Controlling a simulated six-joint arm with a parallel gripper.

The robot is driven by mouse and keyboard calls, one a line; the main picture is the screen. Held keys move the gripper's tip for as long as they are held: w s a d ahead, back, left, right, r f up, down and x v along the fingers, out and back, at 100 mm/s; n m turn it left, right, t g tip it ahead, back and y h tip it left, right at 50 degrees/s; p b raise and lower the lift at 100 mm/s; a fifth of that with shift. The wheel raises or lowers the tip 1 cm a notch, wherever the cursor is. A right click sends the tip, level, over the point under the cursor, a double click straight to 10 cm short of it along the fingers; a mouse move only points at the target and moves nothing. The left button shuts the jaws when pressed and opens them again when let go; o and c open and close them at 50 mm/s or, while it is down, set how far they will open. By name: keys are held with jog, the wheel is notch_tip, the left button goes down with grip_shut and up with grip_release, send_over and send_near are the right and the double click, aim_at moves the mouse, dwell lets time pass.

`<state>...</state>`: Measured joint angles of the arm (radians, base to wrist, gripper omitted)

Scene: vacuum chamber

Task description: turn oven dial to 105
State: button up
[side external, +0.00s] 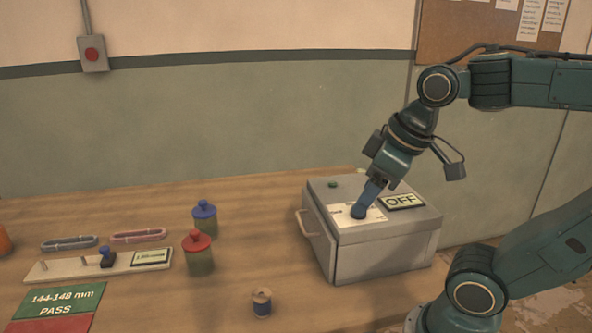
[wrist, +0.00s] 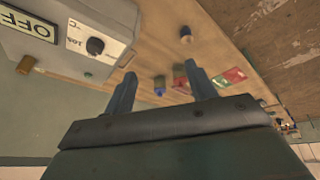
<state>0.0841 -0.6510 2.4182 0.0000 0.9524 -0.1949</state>
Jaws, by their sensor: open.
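The grey oven box (side external: 385,250) stands on the bench, with a white dial panel (side external: 342,216) on its top. The round dark dial (side external: 358,212) sits on that panel, and the fingers partly cover it in the side view. In the wrist view the dial (wrist: 95,46) is fully clear, beside a °C mark and small print I cannot read surely. The display (side external: 403,201) reads OFF. My gripper (side external: 371,190) points down above the panel. In the wrist view my gripper (wrist: 162,84) is open and empty, with the dial left of both fingers.
Left of the oven are a blue-lidded jar (side external: 204,218), a red-lidded jar (side external: 198,252) and a spool (side external: 262,302). A gauge board (side external: 75,268) and a green-and-red PASS mat (side external: 60,302) lie farther left. The oven's handle (side external: 303,222) sticks out on its left side.

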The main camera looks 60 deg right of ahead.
jog(key=w+d+n+g, duration=0.2)
jog(key=w+d+n, duration=0.1)
jog(key=d, duration=0.5)
jog(key=w+d+n+g, duration=0.2)
jog(key=w+d+n, duration=0.1)
jog(key=d, duration=0.5)
jog(key=shift+w+d+r+n+g, duration=0.15)
jog(key=shift+w+r+n+g, duration=0.25)
jog(key=shift+n, duration=0.5)
jog(key=shift+f, duration=0.15)
notch_tip(320, 180, down, 14)
jog(key=shift+r, duration=0.25)
jog(key=c, duration=1)
